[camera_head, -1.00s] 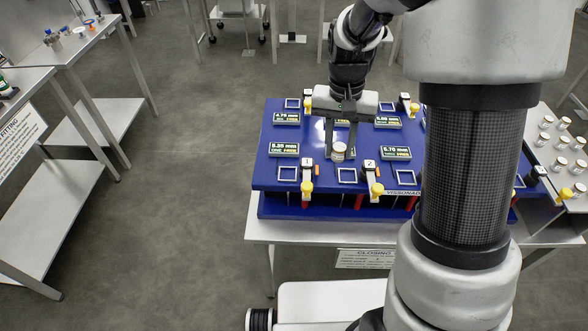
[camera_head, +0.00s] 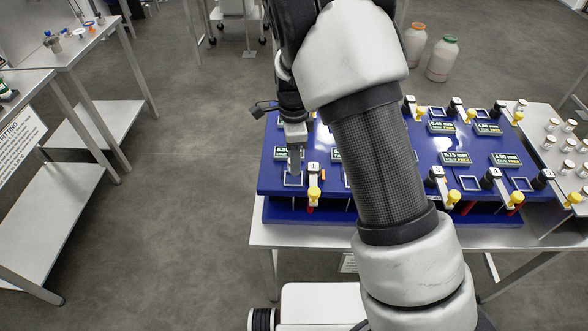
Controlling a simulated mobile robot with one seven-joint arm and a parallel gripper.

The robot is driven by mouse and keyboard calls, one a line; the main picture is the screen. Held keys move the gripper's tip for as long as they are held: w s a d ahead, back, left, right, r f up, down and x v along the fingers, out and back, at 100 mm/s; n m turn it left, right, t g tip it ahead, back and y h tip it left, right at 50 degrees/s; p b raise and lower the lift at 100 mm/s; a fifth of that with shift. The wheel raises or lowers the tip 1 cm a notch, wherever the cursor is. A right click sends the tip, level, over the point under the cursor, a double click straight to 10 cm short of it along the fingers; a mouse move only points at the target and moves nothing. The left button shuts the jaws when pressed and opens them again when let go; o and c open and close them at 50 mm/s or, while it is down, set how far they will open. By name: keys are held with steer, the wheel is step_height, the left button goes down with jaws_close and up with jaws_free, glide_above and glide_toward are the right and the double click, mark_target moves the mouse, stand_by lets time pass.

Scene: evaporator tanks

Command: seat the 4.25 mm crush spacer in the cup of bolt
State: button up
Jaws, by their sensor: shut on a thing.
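My gripper (camera_head: 295,168) points down over the front left of the blue station, close above a white square outline (camera_head: 293,181). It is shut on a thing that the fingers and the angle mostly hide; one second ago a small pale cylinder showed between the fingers. I cannot tell whether it touches the station. A clamp tagged 1 with a yellow knob (camera_head: 314,192) stands just right of my gripper. I cannot make out a bolt cup or confirm a 4.25 mm marking. My arm covers the middle of the station.
The blue station (camera_head: 275,172) carries several lit displays, such as one on the right (camera_head: 507,160), and more yellow-knobbed clamps. A side table (camera_head: 560,165) at right holds several pale cylinders. Two pale jars (camera_head: 442,60) stand on the floor behind. Open floor lies left.

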steer(key=shift+f, duration=1.9)
steer(key=shift+f, duration=0.2)
steer(key=o, duration=1.1)
